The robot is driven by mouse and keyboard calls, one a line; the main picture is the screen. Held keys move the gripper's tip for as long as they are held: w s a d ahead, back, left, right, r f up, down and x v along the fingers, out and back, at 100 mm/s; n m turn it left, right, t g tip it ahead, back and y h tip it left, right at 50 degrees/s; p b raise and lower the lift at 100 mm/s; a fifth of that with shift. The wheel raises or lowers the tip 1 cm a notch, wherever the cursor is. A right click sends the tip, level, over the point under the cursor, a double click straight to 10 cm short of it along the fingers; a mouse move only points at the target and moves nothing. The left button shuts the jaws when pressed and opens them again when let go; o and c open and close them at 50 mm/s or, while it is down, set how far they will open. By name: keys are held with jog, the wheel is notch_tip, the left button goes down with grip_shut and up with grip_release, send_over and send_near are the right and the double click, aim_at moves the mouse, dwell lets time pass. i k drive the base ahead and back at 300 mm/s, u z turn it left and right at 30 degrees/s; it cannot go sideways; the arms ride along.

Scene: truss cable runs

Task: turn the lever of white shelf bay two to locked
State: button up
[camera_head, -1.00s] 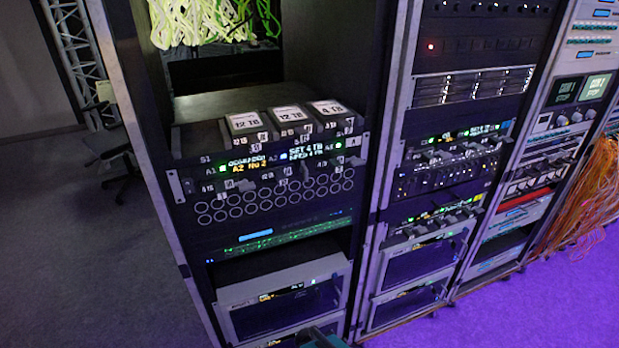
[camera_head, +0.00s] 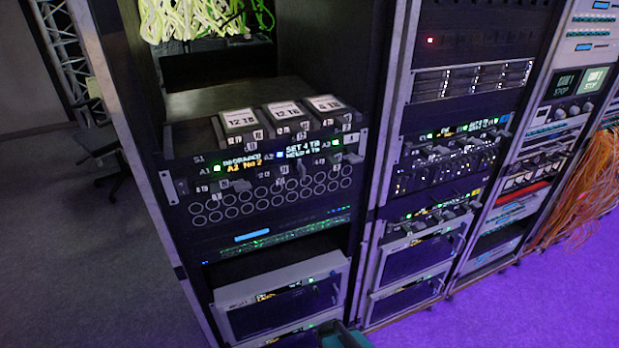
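A dark shelf unit marked S1 (camera_head: 240,160) sits in the left rack, with a row of bays marked A1, A2 and A3. Small lit displays run along it; amber text under A1 seems to read "A2 No 2", and white text by A2 seems to read "SET 4 TB". Small grey levers (camera_head: 242,186) with white tags line the front above rows of round rings. Which lever is bay two, and how each is turned, is too small to tell. I cannot make out which unit is the white shelf. My gripper is not in view.
Three labelled drives, two marked 12 TB (camera_head: 239,118) and one 4 TB (camera_head: 326,103), lie on top of the shelf unit. More racks (camera_head: 460,130) stand to the right, with orange cables (camera_head: 585,205) at the far right. The floor in front is clear. A green-grey object (camera_head: 345,336) shows at the bottom edge.

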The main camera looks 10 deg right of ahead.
aim_at(300, 168)
jog(key=z, duration=0.05)
jog(key=k, duration=1.75)
jog(key=u, duration=1.1)
jog(key=i, duration=1)
jog(key=z, duration=0.05)
